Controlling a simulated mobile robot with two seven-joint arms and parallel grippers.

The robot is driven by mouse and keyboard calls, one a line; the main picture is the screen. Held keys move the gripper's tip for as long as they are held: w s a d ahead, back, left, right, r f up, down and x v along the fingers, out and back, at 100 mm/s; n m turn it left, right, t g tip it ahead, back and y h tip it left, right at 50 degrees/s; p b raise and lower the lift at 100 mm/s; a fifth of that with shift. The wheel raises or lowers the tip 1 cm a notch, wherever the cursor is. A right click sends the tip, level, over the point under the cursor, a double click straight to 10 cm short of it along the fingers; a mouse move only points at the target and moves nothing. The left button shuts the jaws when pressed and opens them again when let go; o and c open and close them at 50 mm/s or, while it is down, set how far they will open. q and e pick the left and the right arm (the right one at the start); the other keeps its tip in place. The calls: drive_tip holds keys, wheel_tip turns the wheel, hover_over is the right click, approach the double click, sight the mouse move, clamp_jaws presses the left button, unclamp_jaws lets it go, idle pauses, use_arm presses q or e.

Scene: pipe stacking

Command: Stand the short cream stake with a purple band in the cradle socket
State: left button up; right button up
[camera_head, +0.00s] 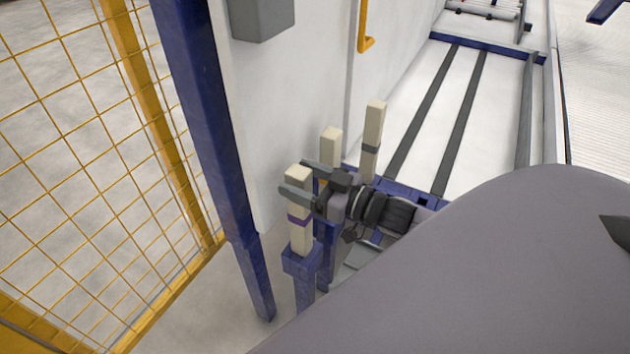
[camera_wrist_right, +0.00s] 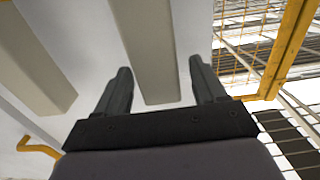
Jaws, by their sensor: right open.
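The short cream stake with a purple band (camera_head: 300,228) stands upright in the head view, its lower end in a blue socket (camera_head: 301,261). My right gripper (camera_head: 303,183) is at the stake's upper part, above the purple band. Its jaws are open, one finger on the near side of the stake and one on the far side. In the right wrist view a cream stake (camera_wrist_right: 150,50) shows between the two open fingers (camera_wrist_right: 160,90), with a gap on each side; no band shows there. My left gripper is not in view.
A blue post (camera_head: 205,120) and a yellow mesh fence (camera_head: 90,130) are at the left. A white panel (camera_head: 285,100) stands behind the stakes.

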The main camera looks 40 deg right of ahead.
sight(273, 134)
drive_tip(key=shift+x, duration=1.45)
drive_tip(key=c, duration=1.3)
wheel_tip(273, 134, up, 8)
drive_tip(key=p, duration=0.7)
drive_tip(key=shift+f+p, duration=0.15)
drive_tip(key=shift+p, duration=0.2)
drive_tip(key=shift+r+p, duration=0.6)
